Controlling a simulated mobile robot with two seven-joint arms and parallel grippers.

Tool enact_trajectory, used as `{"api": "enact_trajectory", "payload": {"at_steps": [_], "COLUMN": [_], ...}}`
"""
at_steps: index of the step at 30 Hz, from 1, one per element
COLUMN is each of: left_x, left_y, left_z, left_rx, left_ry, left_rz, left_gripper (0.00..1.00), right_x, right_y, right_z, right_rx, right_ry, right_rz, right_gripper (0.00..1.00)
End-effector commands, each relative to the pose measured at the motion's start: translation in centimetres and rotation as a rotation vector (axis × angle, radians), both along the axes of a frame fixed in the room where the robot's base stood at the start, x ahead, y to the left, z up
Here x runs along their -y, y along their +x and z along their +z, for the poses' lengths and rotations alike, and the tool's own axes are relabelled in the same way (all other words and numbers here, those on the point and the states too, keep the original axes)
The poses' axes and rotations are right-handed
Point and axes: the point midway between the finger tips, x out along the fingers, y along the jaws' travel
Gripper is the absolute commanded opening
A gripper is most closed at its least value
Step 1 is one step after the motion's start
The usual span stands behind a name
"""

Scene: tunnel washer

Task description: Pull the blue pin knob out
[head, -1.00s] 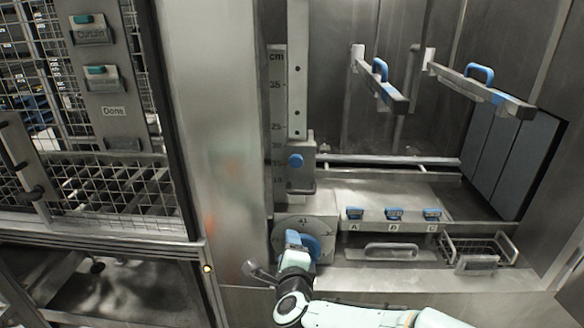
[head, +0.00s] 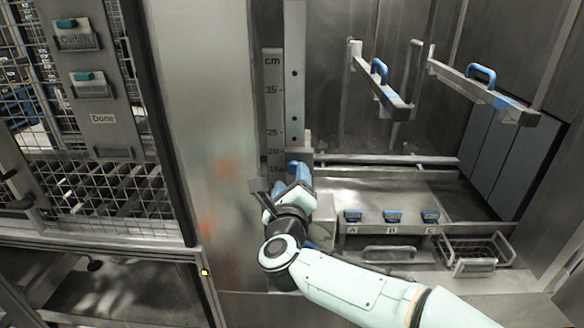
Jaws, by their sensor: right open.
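My right gripper (head: 298,173) is open, with its blue-tipped fingers in front of the grey sliding block (head: 306,148) on the upright rail. The blue pin knob sits on this block. It is covered by the gripper or blends with its blue fingertips, so I cannot tell whether the fingers are around it or touching it. A centimetre scale (head: 272,100) stands just left of the rail. My left gripper is not in view.
The dial housing (head: 322,213) below is largely hidden by my right arm. Blue-handled bars (head: 380,85) stick out at upper right. Blue clips (head: 392,216) marked with letters and a wire basket (head: 472,252) are at right. A mesh cage (head: 95,195) stands at left.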

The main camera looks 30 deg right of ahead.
Motion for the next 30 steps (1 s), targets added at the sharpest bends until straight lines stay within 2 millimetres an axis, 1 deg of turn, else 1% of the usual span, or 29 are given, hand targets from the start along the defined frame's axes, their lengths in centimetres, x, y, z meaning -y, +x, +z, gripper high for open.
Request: {"api": "enact_trajectory", "payload": {"at_steps": [1,3,6,10,17,18,20,21,23,24,27,30], "left_x": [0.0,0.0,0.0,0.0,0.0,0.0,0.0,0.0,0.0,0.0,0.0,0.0], "left_y": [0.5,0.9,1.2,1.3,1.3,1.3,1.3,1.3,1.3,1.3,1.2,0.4], "left_z": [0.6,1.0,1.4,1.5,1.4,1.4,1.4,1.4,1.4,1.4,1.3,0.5], "left_rx": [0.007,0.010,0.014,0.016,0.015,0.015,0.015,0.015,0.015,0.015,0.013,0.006], "left_ry": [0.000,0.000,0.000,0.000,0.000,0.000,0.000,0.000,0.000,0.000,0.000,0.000], "left_rz": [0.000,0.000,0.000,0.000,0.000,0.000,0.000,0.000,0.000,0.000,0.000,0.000], "left_gripper": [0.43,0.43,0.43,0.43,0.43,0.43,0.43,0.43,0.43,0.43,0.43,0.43], "right_x": [0.5,1.0,1.4,1.6,1.7,1.7,1.7,1.7,1.7,1.7,1.6,1.3], "right_y": [0.8,1.6,2.3,2.7,2.7,2.7,2.7,2.7,2.7,2.7,2.7,2.1], "right_z": [0.2,0.2,0.2,0.1,0.0,0.0,0.0,0.0,0.0,0.0,0.0,-0.3], "right_rx": [0.000,0.001,0.001,0.001,0.000,0.000,0.000,0.000,0.000,0.001,0.001,-0.001], "right_ry": [0.002,0.001,0.001,0.000,-0.001,-0.001,-0.001,-0.001,-0.001,-0.002,-0.002,-0.003], "right_rz": [-0.001,0.000,0.000,0.001,0.001,0.001,0.001,0.001,0.001,0.000,0.000,0.001], "right_gripper": [0.60,0.60,0.60,0.60,0.60,0.54,0.34,0.21,0.02,0.00,0.00,0.00]}}
